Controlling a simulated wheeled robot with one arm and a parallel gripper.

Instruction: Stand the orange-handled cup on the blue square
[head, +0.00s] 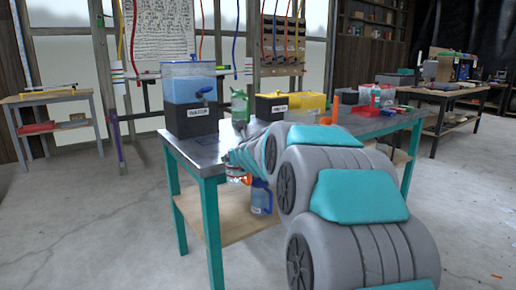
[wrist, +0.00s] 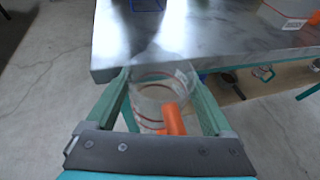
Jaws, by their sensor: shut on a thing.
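The orange-handled cup (wrist: 150,97) is clear with red rings, and its orange handle (wrist: 172,122) points toward the wrist camera. My gripper (wrist: 157,76) is shut on the cup, with one green finger on each side. In the wrist view the cup is in front of the table's edge, off the tabletop. In the head view the cup (head: 236,179) is just in front of the table edge, partly hidden by my arm. The blue square (wrist: 147,5) lies on the tabletop beyond the cup, cut off by the wrist picture's top edge. Nothing is seen standing on its visible part.
The metal table (head: 208,152) has teal legs and a lower wooden shelf (head: 225,222) holding a blue jug (head: 261,198). A water dispenser (head: 188,98) stands near the table's left end. A green bottle (head: 239,105) and bins (head: 303,103) stand farther back.

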